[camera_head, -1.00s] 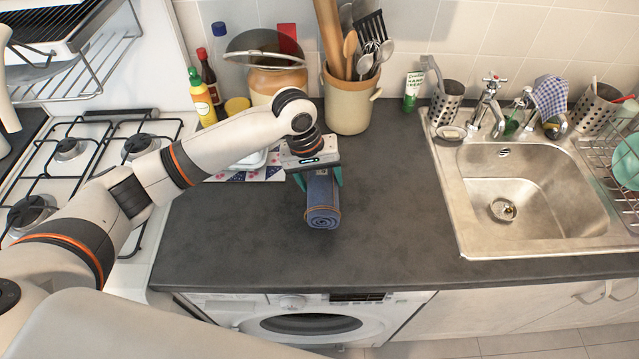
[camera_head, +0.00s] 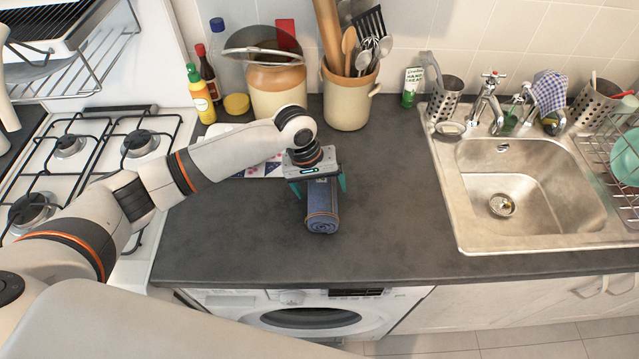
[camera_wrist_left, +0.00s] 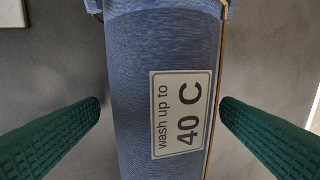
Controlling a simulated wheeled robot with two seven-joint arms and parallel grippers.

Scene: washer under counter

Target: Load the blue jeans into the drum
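The blue jeans (camera_head: 321,213) are rolled into a bundle with a tan band and lie on the dark counter in the head view. In the left wrist view the bundle (camera_wrist_left: 130,90) fills the middle and bears a "wash up to 40 C" label (camera_wrist_left: 180,113). My left gripper (camera_head: 319,187) is open above them, one green finger on each side, with a visible gap between each finger and the roll. The washing machine (camera_head: 240,303) is under the counter; its round door area (camera_head: 312,318) is partly cut off, and the drum inside is hidden. My right gripper is not in view.
The steel sink (camera_head: 470,225) is at the right and the gas hob (camera_head: 75,165) at the left. A utensil crock (camera_head: 346,100) and a lidded jar (camera_head: 272,90) stand behind the gripper. The counter (camera_head: 400,220) between jeans and sink is clear.

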